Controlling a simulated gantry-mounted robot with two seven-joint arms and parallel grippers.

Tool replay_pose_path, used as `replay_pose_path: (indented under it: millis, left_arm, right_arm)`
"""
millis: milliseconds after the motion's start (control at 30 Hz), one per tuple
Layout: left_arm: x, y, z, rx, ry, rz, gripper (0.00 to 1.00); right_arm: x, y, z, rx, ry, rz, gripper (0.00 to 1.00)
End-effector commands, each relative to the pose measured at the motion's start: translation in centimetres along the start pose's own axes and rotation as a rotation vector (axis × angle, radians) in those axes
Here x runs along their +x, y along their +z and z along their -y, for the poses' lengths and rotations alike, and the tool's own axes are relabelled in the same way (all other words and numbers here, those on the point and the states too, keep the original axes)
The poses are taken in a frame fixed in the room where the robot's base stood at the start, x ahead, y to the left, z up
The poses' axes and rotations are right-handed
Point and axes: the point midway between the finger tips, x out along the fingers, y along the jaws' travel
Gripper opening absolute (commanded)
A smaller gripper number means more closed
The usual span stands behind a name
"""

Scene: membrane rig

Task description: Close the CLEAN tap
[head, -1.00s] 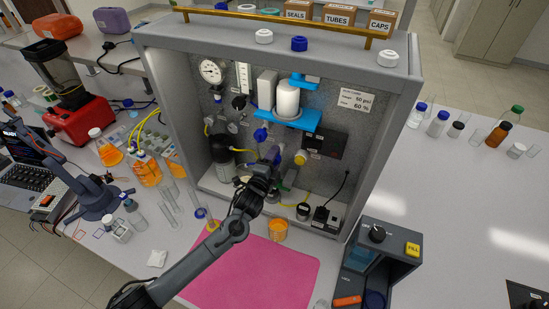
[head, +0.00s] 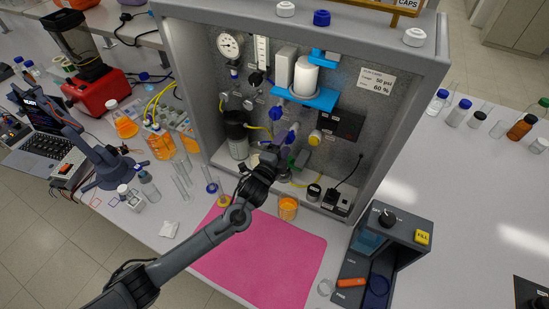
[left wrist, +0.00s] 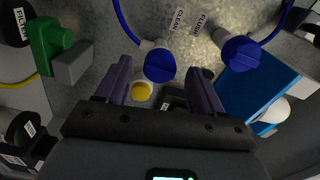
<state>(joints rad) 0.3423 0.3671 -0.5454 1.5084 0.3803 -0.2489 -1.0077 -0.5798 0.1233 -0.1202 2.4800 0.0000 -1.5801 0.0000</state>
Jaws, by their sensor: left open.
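The CLEAN tap (left wrist: 160,65) is a round blue knob below its label in the left wrist view. In the head view it is the lower blue tap (head: 293,130) on the grey back panel. The FLUSH tap (left wrist: 240,52), also blue, stands to its right in the left wrist view. My left gripper (left wrist: 162,88) is open and empty. Its purple fingers point at the panel, with the CLEAN tap seen between and just beyond their tips. In the head view the left gripper (head: 279,150) is just below that tap. I cannot tell whether they touch. My right gripper is not in view.
A yellow knob (head: 315,137) sits close beside the CLEAN tap. A blue bracket (head: 303,97) with a white filter is above. A black-capped bottle (head: 237,135) stands left. The cabinet's side wall (head: 398,130) bounds the right.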

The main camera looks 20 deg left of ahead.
Motion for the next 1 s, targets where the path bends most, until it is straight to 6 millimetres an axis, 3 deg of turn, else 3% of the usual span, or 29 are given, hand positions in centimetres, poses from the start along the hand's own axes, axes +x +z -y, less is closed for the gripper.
replay_pose_path:
  millis: [200,400,1000]
  left_arm:
    - [-3.8,0.1,-0.2,0.0,0.002,0.0,0.68]
    - [-6.0,0.1,-0.1,0.001,0.0,0.0,0.68]
    - [-6.8,0.1,-0.1,0.0,0.001,0.001,0.68]
  right_arm:
    - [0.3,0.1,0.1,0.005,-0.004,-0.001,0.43]
    - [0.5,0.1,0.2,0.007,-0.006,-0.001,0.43]
    - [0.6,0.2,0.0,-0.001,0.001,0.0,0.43]
